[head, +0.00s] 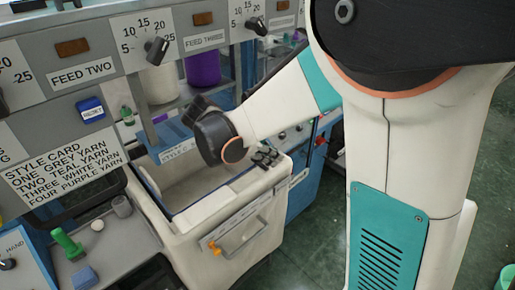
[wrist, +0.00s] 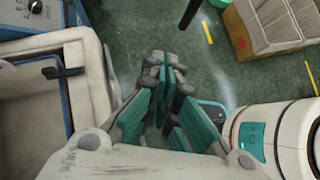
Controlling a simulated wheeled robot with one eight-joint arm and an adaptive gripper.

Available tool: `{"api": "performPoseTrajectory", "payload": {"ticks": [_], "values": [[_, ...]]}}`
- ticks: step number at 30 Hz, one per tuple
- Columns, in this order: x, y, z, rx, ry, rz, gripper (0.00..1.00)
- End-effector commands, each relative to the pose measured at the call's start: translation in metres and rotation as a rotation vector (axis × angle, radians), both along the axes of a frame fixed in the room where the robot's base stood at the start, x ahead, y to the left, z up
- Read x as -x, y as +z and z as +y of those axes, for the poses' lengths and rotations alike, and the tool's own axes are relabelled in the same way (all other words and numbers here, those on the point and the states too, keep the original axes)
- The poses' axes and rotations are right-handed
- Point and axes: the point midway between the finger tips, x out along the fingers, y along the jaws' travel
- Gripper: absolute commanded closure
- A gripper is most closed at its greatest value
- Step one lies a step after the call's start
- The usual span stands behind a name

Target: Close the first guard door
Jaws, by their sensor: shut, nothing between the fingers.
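I cannot tell for certain which part is the first guard door. A white, open-topped box (head: 188,233) stands in front of the machine row in the head view, with a handle (head: 240,240) and an orange knob on its front. Its pale rim (wrist: 88,70) shows at the left of the wrist view, with a dark latch-like piece on it. My gripper (wrist: 165,65) is shut and empty in the wrist view, above the green floor and to the right of the box. In the head view, its dark fingers (head: 265,156) show over the box's right rim.
A control panel (head: 85,72) with knobs and labels runs along the back, with white and purple yarn cones (head: 203,68) beneath.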

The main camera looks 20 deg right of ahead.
Motion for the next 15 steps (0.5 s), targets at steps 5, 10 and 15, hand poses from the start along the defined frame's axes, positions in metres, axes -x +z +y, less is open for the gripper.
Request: {"api": "performPoseTrajectory", "payload": {"ticks": [5,10,15], "values": [[0.002,-0.026,-0.025,0.0,-0.003,0.0,1.0],[0.004,-0.025,-0.05,0.0,-0.003,0.0,1.0],[0.004,-0.024,-0.062,0.0,-0.001,0.0,1.0]]}}
